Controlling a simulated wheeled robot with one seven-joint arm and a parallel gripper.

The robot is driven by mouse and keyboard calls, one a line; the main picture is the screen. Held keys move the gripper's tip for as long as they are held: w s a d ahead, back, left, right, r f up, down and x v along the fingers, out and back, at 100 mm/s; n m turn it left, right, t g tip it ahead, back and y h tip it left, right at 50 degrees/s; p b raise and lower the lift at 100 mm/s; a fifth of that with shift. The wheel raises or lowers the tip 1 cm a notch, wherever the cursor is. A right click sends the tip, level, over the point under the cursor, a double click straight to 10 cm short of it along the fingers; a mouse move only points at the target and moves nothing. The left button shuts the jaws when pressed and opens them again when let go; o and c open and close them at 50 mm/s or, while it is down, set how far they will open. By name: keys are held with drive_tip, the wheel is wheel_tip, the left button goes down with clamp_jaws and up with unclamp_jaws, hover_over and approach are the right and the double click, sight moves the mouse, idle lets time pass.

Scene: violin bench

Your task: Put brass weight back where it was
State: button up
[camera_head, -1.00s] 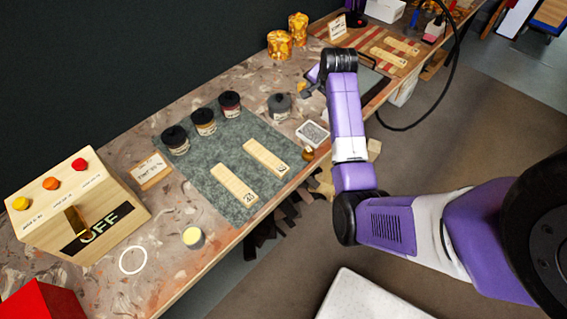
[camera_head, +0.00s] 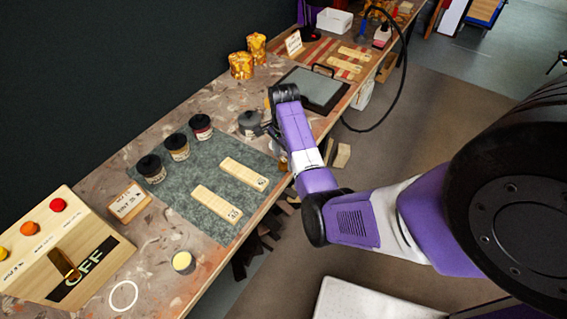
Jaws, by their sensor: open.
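My gripper (camera_head: 270,129) hangs from the dark wrist at the end of my purple arm, just right of the dark grey lidded jar (camera_head: 248,122). Its fingers are small and partly hidden by the arm; it is open, with nothing seen in it. I cannot make out the brass weight now. A small brass-coloured thing beside the white card shows in the earlier view, and my forearm covers that area now. A thin white ring (camera_head: 113,307) lies on the bench at the front left, with nothing inside it.
A grey-green mat (camera_head: 215,166) holds two pale strips and several dark-lidded jars. A cup with a yellow top (camera_head: 182,261) stands near the bench edge. A wooden switch box (camera_head: 62,236) and a small sign (camera_head: 128,202) stand left. Amber pots (camera_head: 241,66) stand behind.

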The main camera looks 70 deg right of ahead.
sight(283, 159)
drive_tip(key=shift+f, duration=0.85)
drive_tip(key=shift+c, duration=0.2)
clamp_jaws()
drive_tip(key=shift+r, duration=0.1)
wheel_tip(283, 159, up, 8)
drive_tip(key=shift+w+r, duration=0.1)
wheel_tip(283, 159, up, 12)
drive_tip(key=p, duration=0.5)
drive_tip(key=shift+f, duration=0.2)
